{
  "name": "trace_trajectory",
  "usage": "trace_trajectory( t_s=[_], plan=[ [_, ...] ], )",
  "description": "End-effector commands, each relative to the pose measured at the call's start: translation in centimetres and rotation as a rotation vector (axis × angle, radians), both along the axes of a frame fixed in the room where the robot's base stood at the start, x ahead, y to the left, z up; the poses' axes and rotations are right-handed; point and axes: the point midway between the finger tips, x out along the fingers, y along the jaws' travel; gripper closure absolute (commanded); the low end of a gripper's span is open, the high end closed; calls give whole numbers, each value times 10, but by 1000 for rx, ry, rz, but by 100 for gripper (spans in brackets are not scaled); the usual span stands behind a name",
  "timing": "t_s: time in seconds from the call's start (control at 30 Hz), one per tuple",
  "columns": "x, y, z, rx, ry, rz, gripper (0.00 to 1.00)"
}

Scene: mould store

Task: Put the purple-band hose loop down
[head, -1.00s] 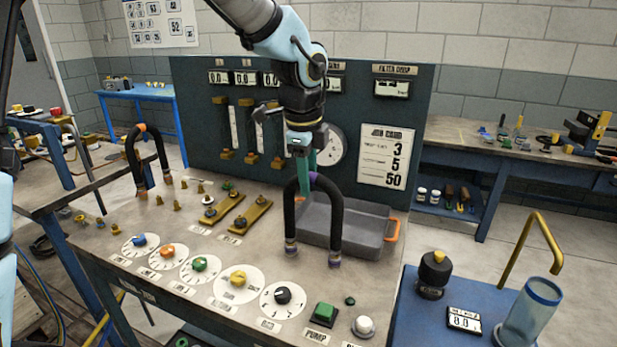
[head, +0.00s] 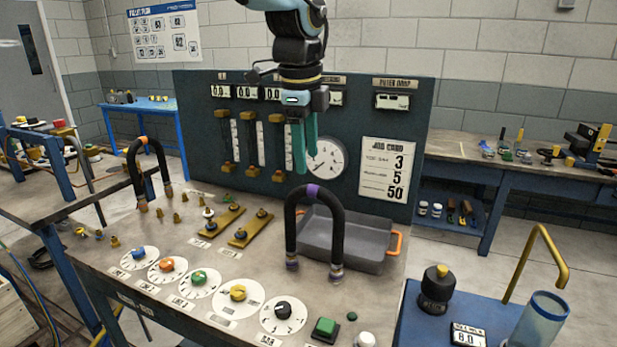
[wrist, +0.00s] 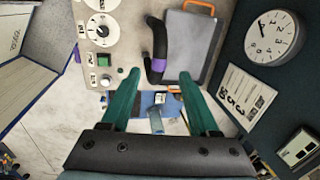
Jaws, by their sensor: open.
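The purple-band hose loop (head: 322,212) is a black arch with a purple band at its top. It stands upright on the bench top (head: 220,262), both ends down, in front of the grey tray. My gripper (head: 303,158) is open and empty, above and slightly behind the loop, apart from it. In the wrist view the loop (wrist: 158,50) shows beyond the green fingers, with its purple band (wrist: 157,65) facing me. My gripper (wrist: 164,72) has nothing between its fingertips there.
A grey tray (head: 362,241) with orange handles lies behind the loop. An orange-band hose loop (head: 147,165) stands at the left. Several dials and small knobs line the bench front. A dark gauge panel (head: 345,110) rises close behind my gripper.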

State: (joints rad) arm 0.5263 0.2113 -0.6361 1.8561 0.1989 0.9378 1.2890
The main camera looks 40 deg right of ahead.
Motion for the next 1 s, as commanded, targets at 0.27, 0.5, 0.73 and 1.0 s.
trace_trajectory(
  t_s=[0.27, 0.5, 0.73, 1.0],
  plan=[
    [-3, 4, 29, 0, 0, 0, 38],
    [-3, 5, 30, 0, 1, 3, 38],
    [51, 74, -13, -9, 46, 440, 38],
    [100, 285, -108, -118, 146, 1654, 38]
  ],
)
